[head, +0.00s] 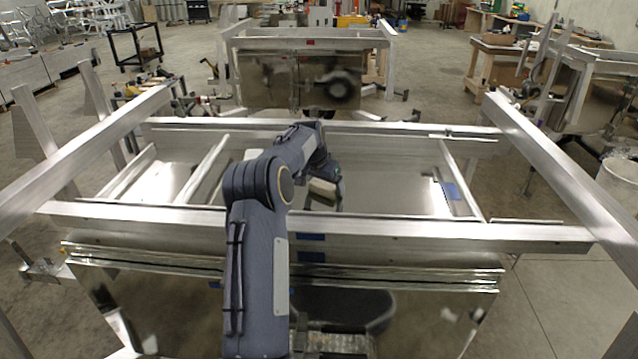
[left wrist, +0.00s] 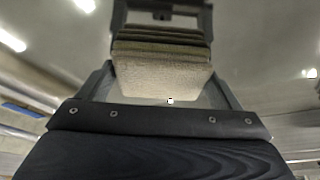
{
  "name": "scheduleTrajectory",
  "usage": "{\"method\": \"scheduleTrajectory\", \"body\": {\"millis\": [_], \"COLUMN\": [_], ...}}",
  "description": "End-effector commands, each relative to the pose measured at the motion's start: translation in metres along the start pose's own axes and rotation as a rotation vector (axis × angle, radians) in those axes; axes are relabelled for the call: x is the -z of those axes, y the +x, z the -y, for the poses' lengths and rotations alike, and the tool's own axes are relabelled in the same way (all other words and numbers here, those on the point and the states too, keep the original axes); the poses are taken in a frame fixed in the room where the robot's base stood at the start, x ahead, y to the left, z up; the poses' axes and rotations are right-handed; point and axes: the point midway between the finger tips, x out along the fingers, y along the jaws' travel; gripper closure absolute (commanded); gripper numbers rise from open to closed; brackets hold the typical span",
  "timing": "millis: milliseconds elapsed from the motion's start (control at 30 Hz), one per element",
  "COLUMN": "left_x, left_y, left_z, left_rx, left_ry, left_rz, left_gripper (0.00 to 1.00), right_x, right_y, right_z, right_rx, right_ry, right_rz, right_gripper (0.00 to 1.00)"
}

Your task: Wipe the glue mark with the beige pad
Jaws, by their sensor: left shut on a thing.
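My left arm reaches over the near rail of the aluminium trailer frame. My left gripper (head: 326,192) is low over the shiny metal floor inside the frame. It is shut on the beige pad (head: 321,187), which shows partly behind the arm. In the left wrist view the pad (left wrist: 160,78) sits between the fingers, with a pale face and darker layers above it. I cannot tell whether the pad touches the metal. I cannot make out the glue mark for certain; the arm and gripper cover part of the floor. My right gripper is not in view.
The near rail (head: 420,234) and far rail (head: 400,128) bound the metal floor (head: 395,185). A crossbar (head: 203,168) stands left of the arm and another (head: 460,180) at the right. Blue tape (head: 451,191) lies near the right crossbar. Another trailer (head: 305,75) stands behind.

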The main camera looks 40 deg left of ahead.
Motion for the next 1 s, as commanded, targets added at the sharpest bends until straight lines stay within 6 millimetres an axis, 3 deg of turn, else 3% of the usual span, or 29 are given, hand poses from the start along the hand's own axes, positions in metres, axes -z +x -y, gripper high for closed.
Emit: {"method": "scheduleTrajectory", "body": {"millis": [200,467,800,1000], "left_x": [0.008,0.011,0.024,0.021], "left_y": [0.006,0.009,0.013,0.014], "left_z": [-0.019,-0.027,-0.053,-0.057], "left_rx": [-0.004,-0.005,-0.006,-0.005], "left_ry": [0.003,0.002,0.004,0.002], "left_rz": [0.003,0.005,0.007,0.007], "left_gripper": [0.36,0.36,0.36,0.36], "right_x": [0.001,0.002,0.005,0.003], "right_y": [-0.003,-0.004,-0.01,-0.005], "right_z": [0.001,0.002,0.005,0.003], "right_rx": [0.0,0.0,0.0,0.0], "right_ry": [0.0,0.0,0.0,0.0], "right_rz": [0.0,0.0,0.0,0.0], "right_gripper": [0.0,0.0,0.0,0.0]}}
